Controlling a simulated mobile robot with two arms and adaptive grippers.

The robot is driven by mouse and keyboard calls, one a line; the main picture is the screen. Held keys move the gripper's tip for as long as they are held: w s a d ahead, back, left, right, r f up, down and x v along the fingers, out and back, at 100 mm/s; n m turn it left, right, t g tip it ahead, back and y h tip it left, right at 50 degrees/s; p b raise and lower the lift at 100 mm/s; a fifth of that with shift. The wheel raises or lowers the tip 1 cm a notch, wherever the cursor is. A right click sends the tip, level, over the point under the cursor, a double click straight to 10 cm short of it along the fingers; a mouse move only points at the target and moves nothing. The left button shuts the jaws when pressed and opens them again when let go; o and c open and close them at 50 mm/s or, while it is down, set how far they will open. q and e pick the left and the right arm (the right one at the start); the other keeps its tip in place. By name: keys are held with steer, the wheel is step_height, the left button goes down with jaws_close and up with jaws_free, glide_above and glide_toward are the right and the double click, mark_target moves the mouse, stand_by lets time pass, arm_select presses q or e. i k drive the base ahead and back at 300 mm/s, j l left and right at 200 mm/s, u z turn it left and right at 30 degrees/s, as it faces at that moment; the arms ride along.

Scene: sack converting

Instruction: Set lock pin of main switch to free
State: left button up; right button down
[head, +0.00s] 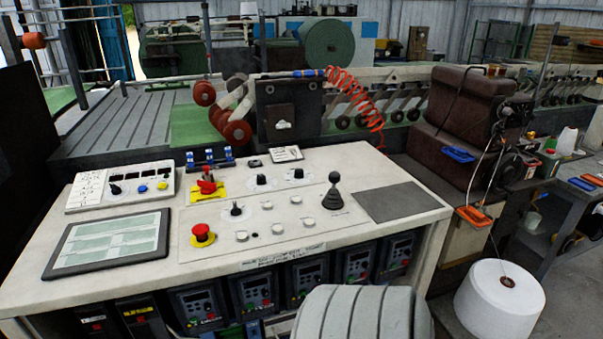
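A red rotary switch (208,182) on a yellow plate, which looks like the main switch, stands on the white control desk (330,165), left of its middle. Its red handle sticks up from the plate. The lock pin is too small to make out, and I cannot tell its position. Neither of my grippers is in view.
A red mushroom button (202,234) on a yellow ring is in front of the switch. A black ball-topped lever (333,192) stands to the right. A framed screen (110,242) lies front left. A grey mat (389,202) leaves clear room on the desk's right.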

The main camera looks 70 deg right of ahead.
mark_target(205, 168)
steer(key=z, duration=2)
